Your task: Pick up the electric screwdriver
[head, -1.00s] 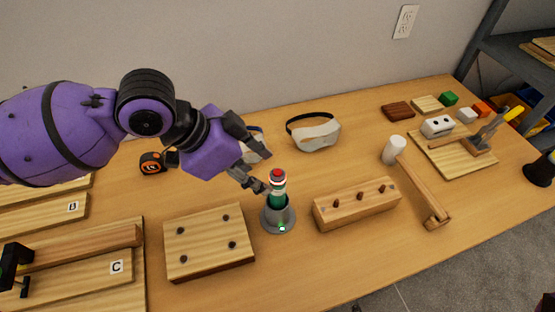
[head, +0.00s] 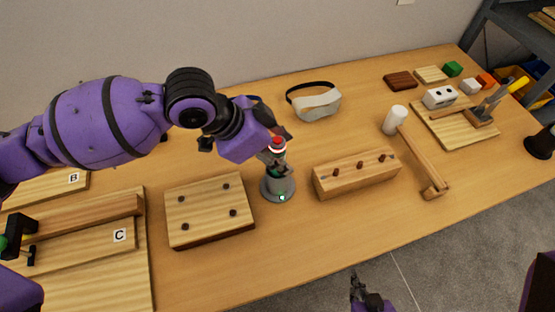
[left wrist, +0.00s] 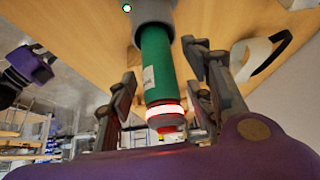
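The electric screwdriver (head: 277,142) stands upright, business end down, in a grey round stand (head: 279,190). In the head view its red top shows, and my gripper hides most of its body. In the left wrist view its green body (left wrist: 157,65) runs from the stand (left wrist: 155,10) to a glowing ring and red end. My left gripper (head: 274,154) is at its upper part. In the left wrist view the left gripper's fingers (left wrist: 158,100) are spread on both sides of the screwdriver, with gaps visible. My right gripper (head: 356,287) is at the bottom edge, away from the table, small and dark.
A wooden block with holes (head: 210,210) is left of the stand, and a block with pegs (head: 356,173) is right. Goggles (head: 315,103) lie behind. The table front is clear.

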